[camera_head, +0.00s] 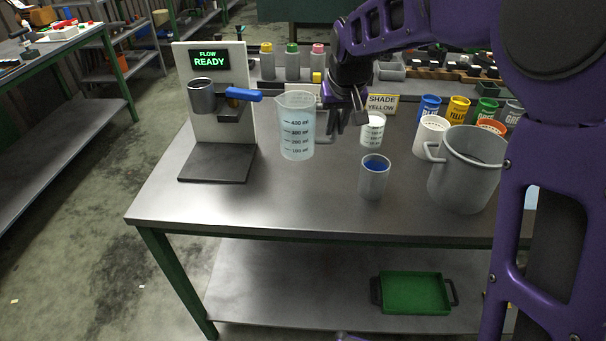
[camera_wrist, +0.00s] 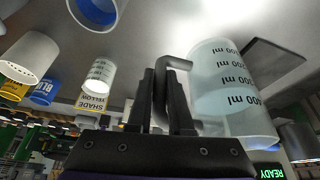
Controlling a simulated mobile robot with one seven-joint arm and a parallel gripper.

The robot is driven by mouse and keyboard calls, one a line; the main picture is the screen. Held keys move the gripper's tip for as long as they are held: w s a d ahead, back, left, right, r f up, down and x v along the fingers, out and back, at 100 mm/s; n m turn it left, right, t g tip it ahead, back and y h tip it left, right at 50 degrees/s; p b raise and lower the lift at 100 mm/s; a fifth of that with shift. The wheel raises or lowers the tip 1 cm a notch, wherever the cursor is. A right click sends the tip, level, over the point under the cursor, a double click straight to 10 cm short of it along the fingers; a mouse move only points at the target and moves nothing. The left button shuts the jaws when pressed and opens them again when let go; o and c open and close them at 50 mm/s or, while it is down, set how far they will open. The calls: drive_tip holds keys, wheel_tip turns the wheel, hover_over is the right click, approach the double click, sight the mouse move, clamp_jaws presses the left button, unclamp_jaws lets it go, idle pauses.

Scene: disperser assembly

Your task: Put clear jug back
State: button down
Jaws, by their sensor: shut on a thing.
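The clear jug (camera_head: 297,128) is a translucent, pale bluish measuring jug with ml marks. My gripper (camera_head: 358,108) is shut on its grey handle, at the jug's right side. In the head view the jug is upright, to the right of the dispenser; I cannot tell whether its base touches the table. The wrist view shows the jug (camera_wrist: 228,95) at the right, with both fingers (camera_wrist: 164,95) closed around the handle. The dispenser (camera_head: 222,110) has a lit "FLOW READY" screen, a grey cup-like part and a blue lever.
A cup with blue inside (camera_head: 374,178) stands right of the jug. A small white marked cup (camera_head: 373,130) is behind it, by the "SHADE YELLOW" sign (camera_head: 382,103). A large grey pot (camera_head: 468,172) and colour cans are at the right. The front left tabletop (camera_head: 270,195) is clear.

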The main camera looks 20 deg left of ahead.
wheel_tip(320, 180, down, 10)
drive_tip(key=shift+a+r+b, duration=0.1)
drive_tip(key=shift+b, duration=0.7)
drive_tip(key=c, duration=0.8)
unclamp_jaws()
drive_tip(key=shift+f, duration=0.2)
drive_tip(key=shift+c, duration=0.2)
drive_tip(key=shift+r, duration=0.3)
drive_tip(key=p+v, duration=0.1)
drive_tip(key=v, duration=1.1)
drive_tip(key=shift+p, duration=0.35)
